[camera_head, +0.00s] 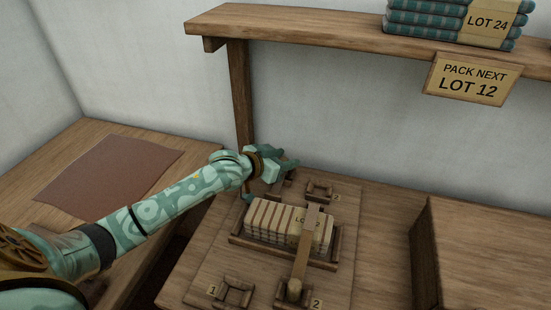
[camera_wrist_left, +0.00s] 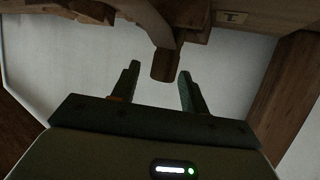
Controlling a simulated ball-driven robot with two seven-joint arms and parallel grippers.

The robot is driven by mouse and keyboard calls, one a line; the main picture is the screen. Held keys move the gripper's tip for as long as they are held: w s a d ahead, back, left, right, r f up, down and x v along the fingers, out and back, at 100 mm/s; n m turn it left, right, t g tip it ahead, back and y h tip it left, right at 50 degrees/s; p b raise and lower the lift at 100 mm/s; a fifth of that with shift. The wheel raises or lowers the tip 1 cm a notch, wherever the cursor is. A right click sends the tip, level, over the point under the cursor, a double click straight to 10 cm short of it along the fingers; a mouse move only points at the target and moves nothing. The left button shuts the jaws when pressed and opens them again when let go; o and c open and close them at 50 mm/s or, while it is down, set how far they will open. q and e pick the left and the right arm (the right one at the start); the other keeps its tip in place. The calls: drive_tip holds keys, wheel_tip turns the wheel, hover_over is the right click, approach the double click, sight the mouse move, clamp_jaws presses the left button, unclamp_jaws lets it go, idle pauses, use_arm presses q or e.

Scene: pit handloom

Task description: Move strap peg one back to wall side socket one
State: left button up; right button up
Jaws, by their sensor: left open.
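My left gripper (camera_head: 284,166) is open at the far left of the wooden packing board, over the wall side. In the left wrist view its two dark fingers (camera_wrist_left: 160,88) stand apart. The end of a brown wooden peg (camera_wrist_left: 165,65) shows between and just beyond the fingertips, with a curved strap (camera_wrist_left: 152,18) beside it. A plate marked 1 (camera_wrist_left: 232,17) is close by on the wood. In the head view the gripper mostly hides this peg and wall side socket one. Another strap (camera_head: 302,255) crosses the striped cloth bundle (camera_head: 270,218) to a near-side peg (camera_head: 294,289). My right gripper is not in view.
Wall side socket two (camera_head: 320,188) is right of my gripper. Near-side socket one (camera_head: 235,291) looks empty. A shelf post (camera_head: 240,100) stands close behind my wrist, under the shelf (camera_head: 330,30). A wooden box (camera_head: 480,250) stands to the right.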

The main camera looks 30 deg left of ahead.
use_arm(q)
drive_tip(key=p+v, duration=0.5)
drive_tip(key=v, duration=0.7)
drive_tip(key=shift+r, duration=0.4)
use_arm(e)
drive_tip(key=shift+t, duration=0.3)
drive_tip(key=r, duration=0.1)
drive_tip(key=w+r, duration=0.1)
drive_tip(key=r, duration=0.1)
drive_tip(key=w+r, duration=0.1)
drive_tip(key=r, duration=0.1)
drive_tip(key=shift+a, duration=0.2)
